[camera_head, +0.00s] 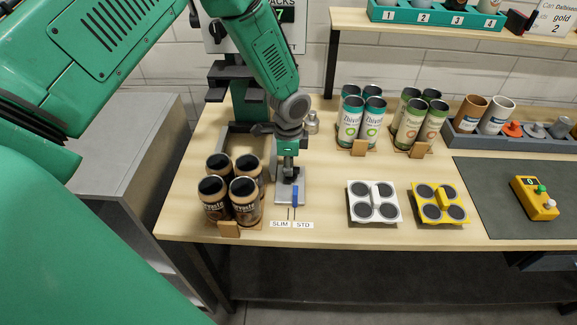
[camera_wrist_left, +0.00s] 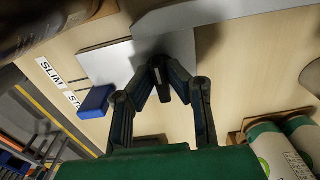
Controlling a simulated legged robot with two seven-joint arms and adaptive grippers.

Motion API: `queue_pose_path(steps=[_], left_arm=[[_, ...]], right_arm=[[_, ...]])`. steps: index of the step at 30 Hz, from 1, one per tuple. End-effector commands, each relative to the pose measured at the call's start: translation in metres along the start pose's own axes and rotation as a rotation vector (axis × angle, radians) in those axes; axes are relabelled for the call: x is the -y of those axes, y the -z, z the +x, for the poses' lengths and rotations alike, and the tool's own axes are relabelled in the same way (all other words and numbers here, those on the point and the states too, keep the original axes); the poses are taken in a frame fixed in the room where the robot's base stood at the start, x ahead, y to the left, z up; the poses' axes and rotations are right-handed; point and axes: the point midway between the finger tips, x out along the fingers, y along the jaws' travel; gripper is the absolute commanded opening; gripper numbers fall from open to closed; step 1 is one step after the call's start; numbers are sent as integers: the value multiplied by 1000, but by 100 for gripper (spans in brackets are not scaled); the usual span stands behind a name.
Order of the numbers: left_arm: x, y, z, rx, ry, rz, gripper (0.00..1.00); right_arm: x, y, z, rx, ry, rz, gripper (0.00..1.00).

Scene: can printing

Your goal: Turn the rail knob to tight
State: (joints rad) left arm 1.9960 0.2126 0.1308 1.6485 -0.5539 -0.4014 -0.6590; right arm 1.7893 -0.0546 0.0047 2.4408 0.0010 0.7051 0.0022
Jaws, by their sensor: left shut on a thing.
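The rail fixture is a pale grey plate (camera_head: 283,192) with a blue pointer block (camera_head: 295,197) at its front edge. The block stands near the STD label (camera_head: 303,224), with the SLIM label (camera_head: 280,224) to its left. In the left wrist view the blue block (camera_wrist_left: 95,102) juts from the plate (camera_wrist_left: 108,65). My left gripper (camera_head: 289,174) points down over the plate behind the block. Its fingertips (camera_wrist_left: 165,72) are drawn together on the rail knob, which they hide almost wholly. The knob's turn cannot be read. My right gripper is out of view.
A carrier of dark cans (camera_head: 231,193) stands close left of my gripper. A white carrier (camera_head: 374,202) and a yellow carrier (camera_head: 440,204) lie to the right. Green-and-white cans (camera_head: 361,119) stand behind. A small metal piece (camera_head: 312,123) stands behind my wrist.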

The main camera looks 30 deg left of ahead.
Motion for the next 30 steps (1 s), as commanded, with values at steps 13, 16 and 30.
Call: queue_pose_path(steps=[13, 16, 30], left_arm=[[1, 1, -2, -6, 6, 1, 31], [0, 1, -4, -5, 6, 0, 31], [3, 3, -88, -7, 7, 0, 31]], right_arm=[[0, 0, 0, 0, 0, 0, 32], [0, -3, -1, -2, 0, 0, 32], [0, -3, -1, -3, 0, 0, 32]])
